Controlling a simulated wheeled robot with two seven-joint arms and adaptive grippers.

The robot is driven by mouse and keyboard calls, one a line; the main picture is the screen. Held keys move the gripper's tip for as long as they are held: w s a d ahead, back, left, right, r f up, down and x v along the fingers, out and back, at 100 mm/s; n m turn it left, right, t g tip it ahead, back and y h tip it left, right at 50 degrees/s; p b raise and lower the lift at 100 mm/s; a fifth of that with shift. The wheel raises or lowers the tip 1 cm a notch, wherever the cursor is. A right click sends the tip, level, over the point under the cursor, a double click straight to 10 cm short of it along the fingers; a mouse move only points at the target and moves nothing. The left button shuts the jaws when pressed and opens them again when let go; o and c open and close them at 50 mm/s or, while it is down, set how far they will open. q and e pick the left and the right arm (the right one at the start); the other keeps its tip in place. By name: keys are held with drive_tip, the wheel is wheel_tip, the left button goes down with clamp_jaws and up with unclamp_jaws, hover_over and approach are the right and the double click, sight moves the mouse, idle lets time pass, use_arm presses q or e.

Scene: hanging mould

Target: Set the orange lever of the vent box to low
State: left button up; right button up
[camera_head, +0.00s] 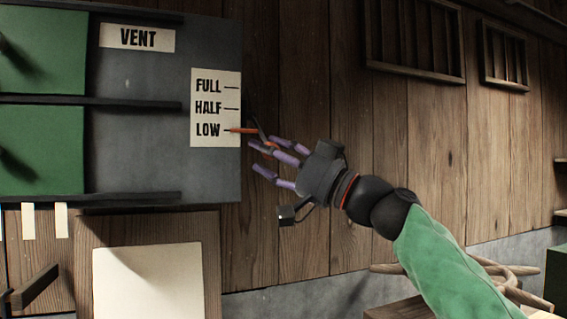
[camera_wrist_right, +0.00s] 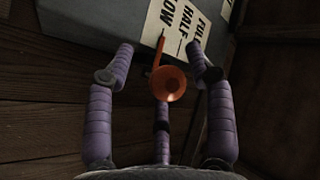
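The vent box (camera_head: 140,150) is a dark grey box on the left of the head view, with a scale plate (camera_head: 203,142) reading FULL, HALF and LOW. The orange lever (camera_head: 243,130) sits at the box's right side, its tip level with the LOW mark. In the right wrist view the lever's round orange knob (camera_wrist_right: 168,83) shows, and its thin pointer reaches beside the word LOW. My right gripper (camera_head: 257,152) has its purple fingers spread around the lever. In the wrist view the fingers (camera_wrist_right: 165,62) stand apart on both sides of the knob; contact is unclear. My left gripper is out of view.
Green panels (camera_head: 40,150) and dark horizontal bars (camera_head: 90,101) are left on the box. A pale square panel (camera_head: 148,285) is below it. The plank wall (camera_head: 345,110) stands behind my right arm. Wooden slatted frames (camera_head: 415,40) hang at the upper right.

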drive_tip(key=v, duration=1.2)
drive_tip(key=shift+w, duration=0.15)
